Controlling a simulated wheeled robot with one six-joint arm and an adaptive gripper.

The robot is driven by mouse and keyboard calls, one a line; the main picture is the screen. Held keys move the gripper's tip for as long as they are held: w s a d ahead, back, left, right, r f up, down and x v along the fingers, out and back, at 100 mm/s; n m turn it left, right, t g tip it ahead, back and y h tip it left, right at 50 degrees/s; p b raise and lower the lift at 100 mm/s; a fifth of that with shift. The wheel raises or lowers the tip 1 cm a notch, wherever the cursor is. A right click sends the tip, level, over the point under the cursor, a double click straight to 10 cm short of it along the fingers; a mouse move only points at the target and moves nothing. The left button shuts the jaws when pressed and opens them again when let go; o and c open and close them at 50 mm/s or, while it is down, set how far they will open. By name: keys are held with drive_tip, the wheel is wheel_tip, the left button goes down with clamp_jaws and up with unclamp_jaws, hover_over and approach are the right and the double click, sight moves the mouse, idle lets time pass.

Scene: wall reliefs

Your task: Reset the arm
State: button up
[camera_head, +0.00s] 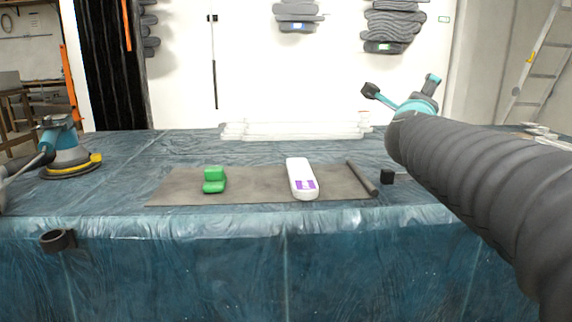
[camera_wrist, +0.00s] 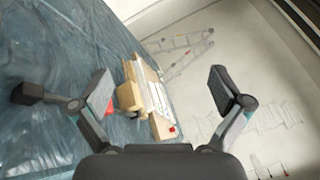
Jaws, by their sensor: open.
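My gripper (camera_head: 401,88) is at the right in the head view, raised above the back right of the table, beyond my grey sleeved arm. Its two teal and dark fingers are spread apart. In the wrist view my gripper (camera_wrist: 162,92) shows both dark finger pads wide apart, with nothing held between them. The table (camera_head: 110,255) is covered in blue plastic sheeting. Part of the gripper's body and the table's right side are hidden by my arm in the head view.
A grey mat (camera_head: 255,189) carries a green block-like object (camera_head: 214,181) and a white bottle (camera_head: 301,176). A sander (camera_head: 68,158) stands left. White sheets (camera_head: 290,131) lie at the back.

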drive_tip(key=s+a+f+n+g+y+p, duration=0.1)
drive_tip(key=s+a+f+n+g+y, duration=0.4)
drive_tip(key=s+a+f+n+y, duration=0.85)
drive_tip(key=s+d+f+n+g+h+p, duration=0.1)
drive_tip(key=s+f+n+g+h, duration=0.4)
drive_tip(key=s+f+n, duration=0.9)
drive_tip(key=s+d+f+g, duration=0.1)
drive_tip(key=s+f, duration=0.2)
drive_tip(key=shift+s+d+f+g, duration=0.15)
drive_tip(key=shift+s+f+g, duration=0.05)
drive_tip(key=shift+f+g, duration=0.2)
